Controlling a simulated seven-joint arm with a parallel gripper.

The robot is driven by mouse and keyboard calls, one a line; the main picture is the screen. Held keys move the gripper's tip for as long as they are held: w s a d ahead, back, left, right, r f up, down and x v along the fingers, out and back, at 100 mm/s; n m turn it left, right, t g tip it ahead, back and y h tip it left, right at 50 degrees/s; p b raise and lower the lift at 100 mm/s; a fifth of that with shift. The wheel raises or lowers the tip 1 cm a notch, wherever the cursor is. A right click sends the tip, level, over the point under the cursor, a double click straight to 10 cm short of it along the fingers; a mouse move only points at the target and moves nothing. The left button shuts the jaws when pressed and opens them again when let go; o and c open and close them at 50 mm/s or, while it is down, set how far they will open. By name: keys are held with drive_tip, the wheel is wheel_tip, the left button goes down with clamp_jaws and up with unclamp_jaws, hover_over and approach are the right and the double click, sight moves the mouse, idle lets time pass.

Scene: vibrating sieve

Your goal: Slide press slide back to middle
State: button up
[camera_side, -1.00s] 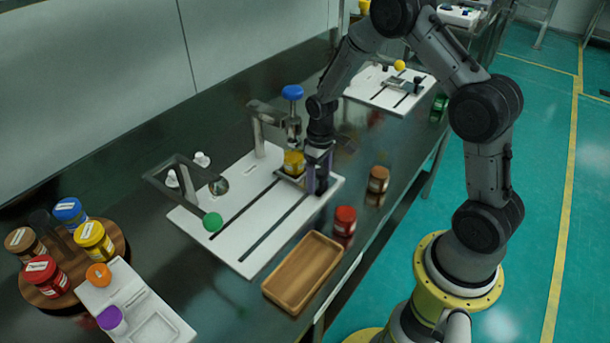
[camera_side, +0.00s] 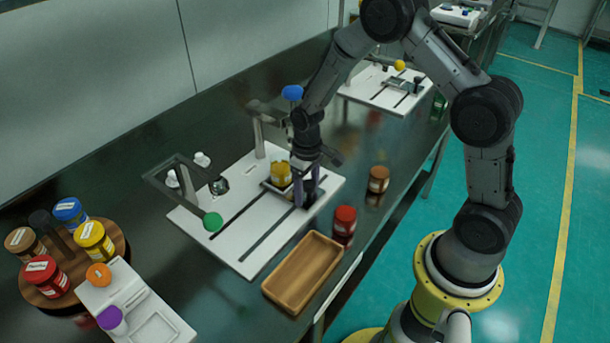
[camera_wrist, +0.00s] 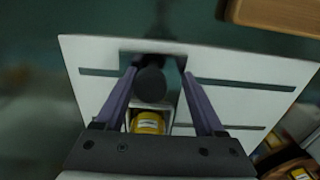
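The white press board (camera_side: 255,215) has two dark slots, and the slide (camera_side: 268,187) sits on its right-hand part. A yellow jar (camera_side: 281,174) stands upright on the slide; it also shows in the wrist view (camera_wrist: 148,122). My gripper (camera_side: 304,190) is low at the slide's near side. In the wrist view my gripper's fingers (camera_wrist: 158,72) stand apart on either side of the slide's black knob (camera_wrist: 150,85). The left finger is close to the knob, contact unclear; a gap shows at the right finger.
The press head with its blue knob (camera_side: 292,93) stands behind the jar, partly hidden by my arm. A green ball handle (camera_side: 213,222) is at the board's left. A wooden tray (camera_side: 302,272), red jar (camera_side: 344,220) and brown jar (camera_side: 378,179) lie along the near side.

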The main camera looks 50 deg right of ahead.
drive_tip(key=shift+a, duration=3.15)
drive_tip(key=o, duration=0.5)
drive_tip(key=shift+r, duration=0.1)
drive_tip(key=shift+r, duration=4.4)
